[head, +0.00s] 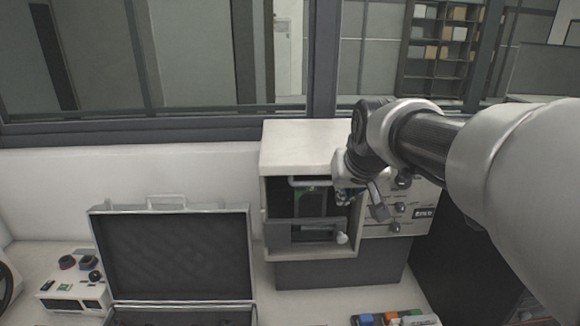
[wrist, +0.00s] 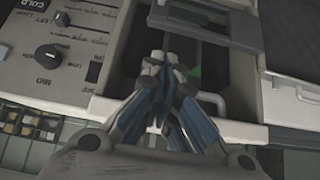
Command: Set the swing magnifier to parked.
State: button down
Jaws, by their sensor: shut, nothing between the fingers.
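I cannot pick out a swing magnifier for certain. The mounting press (head: 300,141) is a pale box with an open dark bay holding a green part (head: 312,190). A grey front panel (head: 290,233) crosses the bay's lower part, with a white knob (head: 342,238) at its right end. My gripper (head: 345,196) is at the bay's right edge, beside the control panel. In the wrist view my gripper (wrist: 160,78) has its fingers closed together and empty. A pale cylindrical knob (wrist: 152,64) shows just beyond the fingertips; contact is unclear.
The control panel (wrist: 60,70) has dark dials, close beside my gripper. A pale handle bar (wrist: 214,103) is near the fingers. An open case (head: 175,255) and a small white device (head: 75,293) stand left. Coloured blocks (head: 390,319) lie in front.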

jog(key=b+x, duration=0.2)
jog(key=x, duration=0.8)
jog(key=shift+s+d, duration=0.15)
